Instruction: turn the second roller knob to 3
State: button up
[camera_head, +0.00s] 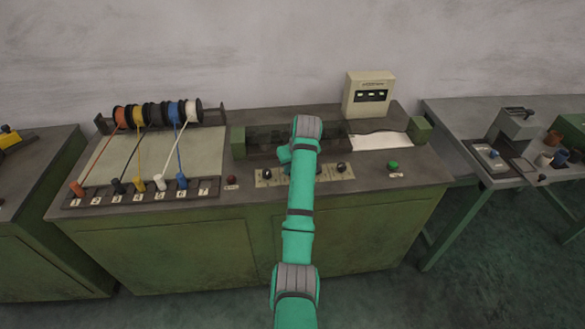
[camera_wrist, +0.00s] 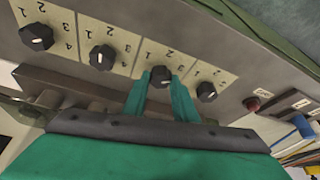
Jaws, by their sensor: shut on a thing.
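In the wrist view, a row of black roller knobs with white pointer lines sits on a cream numbered strip (camera_wrist: 122,47), seen upside down. The second roller knob (camera_wrist: 160,76), counted from the red button's side, is between the two green fingers of my gripper (camera_wrist: 160,80), which is shut on it. Its pointer line shows, but its exact number is hard to read. The first knob (camera_wrist: 206,92) is free beside the right finger. Two more knobs, the third (camera_wrist: 102,57) and fourth (camera_wrist: 36,37), are to the left. In the head view my arm hides my gripper.
A red button (camera_head: 232,182) is left of the knob strip and a green button (camera_head: 393,166) is right of it. Thread spools (camera_head: 157,112) and coloured pegs stand at the left. A cream meter box (camera_head: 368,95) stands at the back. A side table (camera_head: 440,115) is at the right.

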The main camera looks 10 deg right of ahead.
dwell(0.4)
jog(key=o, duration=1)
jog(key=shift+o, duration=0.2)
jog(key=shift+r, duration=0.1)
jog(key=v, duration=1)
jog(key=shift+s+r, duration=0.2)
jog(key=shift+r, duration=0.1)
